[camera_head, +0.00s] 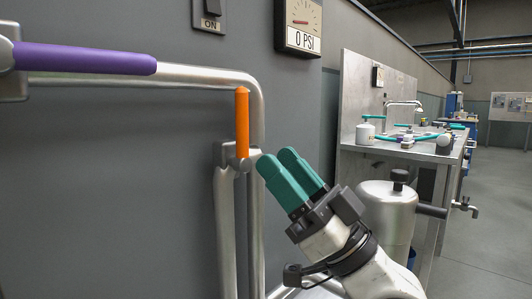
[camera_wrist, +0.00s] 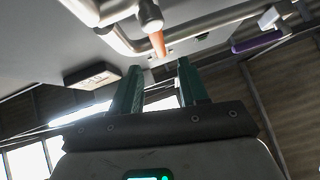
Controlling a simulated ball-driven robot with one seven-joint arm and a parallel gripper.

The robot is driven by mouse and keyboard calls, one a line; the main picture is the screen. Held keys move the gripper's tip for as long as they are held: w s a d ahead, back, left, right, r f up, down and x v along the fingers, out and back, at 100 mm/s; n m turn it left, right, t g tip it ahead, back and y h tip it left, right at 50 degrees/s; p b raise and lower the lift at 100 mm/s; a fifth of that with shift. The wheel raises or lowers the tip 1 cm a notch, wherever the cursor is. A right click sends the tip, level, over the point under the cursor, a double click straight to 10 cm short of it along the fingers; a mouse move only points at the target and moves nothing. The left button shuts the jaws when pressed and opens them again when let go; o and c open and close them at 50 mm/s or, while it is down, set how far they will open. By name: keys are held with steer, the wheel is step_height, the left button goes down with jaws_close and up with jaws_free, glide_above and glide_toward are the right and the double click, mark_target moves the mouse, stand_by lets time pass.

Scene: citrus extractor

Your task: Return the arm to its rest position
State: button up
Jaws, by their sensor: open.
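My gripper (camera_head: 275,160) has two teal fingers, held parallel with a gap between them, and they are empty. It points up and left, just right of a valve on the pipe with an orange handle (camera_head: 242,122). The handle stands upright. In the wrist view, my gripper (camera_wrist: 160,64) shows both fingers apart, with the orange handle (camera_wrist: 157,42) beyond their tips. I cannot tell exactly how far the tips are from the valve.
Steel pipe (camera_head: 190,76) runs along the grey wall. A purple handle (camera_head: 85,59) lies level at the left. A pressure gauge reading 0 PSI (camera_head: 298,27) and an ON switch (camera_head: 210,10) hang above.

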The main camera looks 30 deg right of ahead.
steer(key=shift+s+d+f, duration=0.15)
steer(key=shift+s+f, duration=0.1)
steer(key=shift+f, duration=0.05)
stand_by(0.4)
